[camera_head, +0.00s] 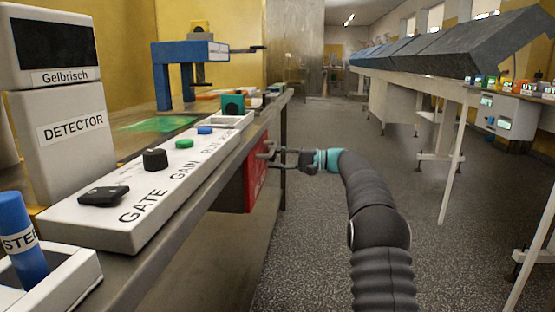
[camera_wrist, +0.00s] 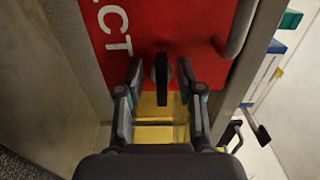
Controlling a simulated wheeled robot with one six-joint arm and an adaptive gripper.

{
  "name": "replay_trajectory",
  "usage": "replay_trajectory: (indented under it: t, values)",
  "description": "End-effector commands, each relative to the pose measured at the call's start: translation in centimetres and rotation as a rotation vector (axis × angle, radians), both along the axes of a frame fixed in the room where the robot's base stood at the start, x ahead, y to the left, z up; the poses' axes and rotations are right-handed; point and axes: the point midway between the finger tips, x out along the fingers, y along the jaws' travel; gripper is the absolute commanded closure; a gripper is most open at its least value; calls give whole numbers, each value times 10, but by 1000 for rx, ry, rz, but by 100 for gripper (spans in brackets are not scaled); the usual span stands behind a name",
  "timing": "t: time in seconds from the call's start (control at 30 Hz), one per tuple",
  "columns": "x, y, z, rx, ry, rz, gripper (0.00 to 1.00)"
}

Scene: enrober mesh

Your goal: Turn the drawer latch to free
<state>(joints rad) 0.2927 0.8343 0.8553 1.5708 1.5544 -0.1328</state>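The red drawer front (camera_head: 256,178) is under the edge of the bench, left of centre in the head view. It fills the upper part of the wrist view (camera_wrist: 190,20), with white letters "CT" showing. A small dark latch (camera_wrist: 161,78) stands on the drawer front, its long side running up and down the wrist picture. My gripper (camera_wrist: 160,68) is open, one finger on each side of the latch, with a gap visible on both sides. In the head view my gripper (camera_head: 275,157) is at the drawer front; the latch cannot be made out there.
A grey bar handle (camera_wrist: 241,28) is close to the right of my fingers. Above the drawer, the bench carries a white control panel (camera_head: 125,228) with knobs and buttons. A blue stand (camera_head: 170,75) is farther back. The floor (camera_head: 300,240) to the right is clear.

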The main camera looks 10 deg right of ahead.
Motion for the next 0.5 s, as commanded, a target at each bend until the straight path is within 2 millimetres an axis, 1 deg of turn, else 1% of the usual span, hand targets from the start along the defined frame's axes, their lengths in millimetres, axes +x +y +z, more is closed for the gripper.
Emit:
replay_trajectory:
  t: [0.3,0.37,0.5]
  values:
    - [0,-6,1,1,-1,-6,62]
    - [-2,-12,1,1,-1,-8,62]
    - [-8,-33,1,1,-1,-10,62]
